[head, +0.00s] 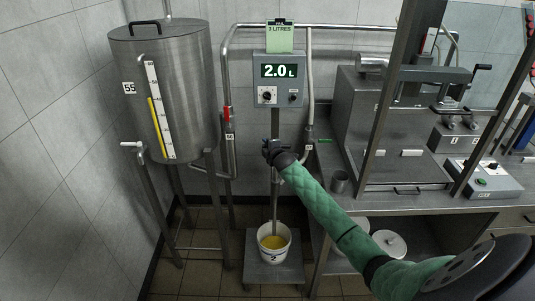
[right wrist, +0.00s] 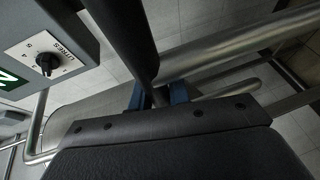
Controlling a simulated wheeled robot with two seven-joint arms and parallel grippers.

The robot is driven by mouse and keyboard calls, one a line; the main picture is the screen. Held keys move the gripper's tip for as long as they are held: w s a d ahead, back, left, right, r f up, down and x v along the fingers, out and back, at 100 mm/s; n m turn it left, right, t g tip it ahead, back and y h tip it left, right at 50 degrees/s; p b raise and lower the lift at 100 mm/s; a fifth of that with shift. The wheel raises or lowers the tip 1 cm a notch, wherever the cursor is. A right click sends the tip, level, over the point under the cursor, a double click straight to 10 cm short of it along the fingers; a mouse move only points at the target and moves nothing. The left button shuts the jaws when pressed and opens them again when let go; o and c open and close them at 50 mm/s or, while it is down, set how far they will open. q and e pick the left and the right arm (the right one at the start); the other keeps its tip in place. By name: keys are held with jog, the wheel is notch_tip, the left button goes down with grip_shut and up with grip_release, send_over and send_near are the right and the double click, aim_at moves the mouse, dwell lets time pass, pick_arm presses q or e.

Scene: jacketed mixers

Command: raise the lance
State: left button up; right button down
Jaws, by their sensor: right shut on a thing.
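The lance (head: 275,205) is an upright tube under the dosing box (head: 279,81), with a dark upper part and a bright metal lower part. Its lower end goes down inside the white bucket (head: 267,252), marked 2, which holds yellow liquid. My right gripper (head: 274,149) is shut on the lance between the box and the bucket. In the right wrist view the dark lance (right wrist: 130,35) runs down between the blue fingertips (right wrist: 158,96). My left gripper is not in view.
The box's display (head: 279,71) reads 2.0 L, with a 3 LITRES card (head: 280,39) above. A steel tank (head: 170,90) stands left. Pipes (head: 228,65) run beside the lance. A steel bench (head: 400,200) with machines and a cup (head: 339,181) fills the right.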

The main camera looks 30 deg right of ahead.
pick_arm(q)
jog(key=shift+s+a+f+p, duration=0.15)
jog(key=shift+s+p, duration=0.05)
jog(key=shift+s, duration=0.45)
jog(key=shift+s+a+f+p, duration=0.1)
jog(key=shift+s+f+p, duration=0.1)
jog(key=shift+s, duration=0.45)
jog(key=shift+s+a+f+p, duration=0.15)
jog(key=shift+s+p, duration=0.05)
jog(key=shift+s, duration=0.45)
pick_arm(e)
jog(key=shift+r, duration=2.45)
jog(key=c, duration=1.3)
grip_release()
jog(key=shift+r, duration=0.1)
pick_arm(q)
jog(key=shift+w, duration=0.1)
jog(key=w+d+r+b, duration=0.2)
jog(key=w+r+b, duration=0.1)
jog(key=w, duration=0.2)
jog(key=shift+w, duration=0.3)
pick_arm(e)
jog(key=shift+v, duration=3.85)
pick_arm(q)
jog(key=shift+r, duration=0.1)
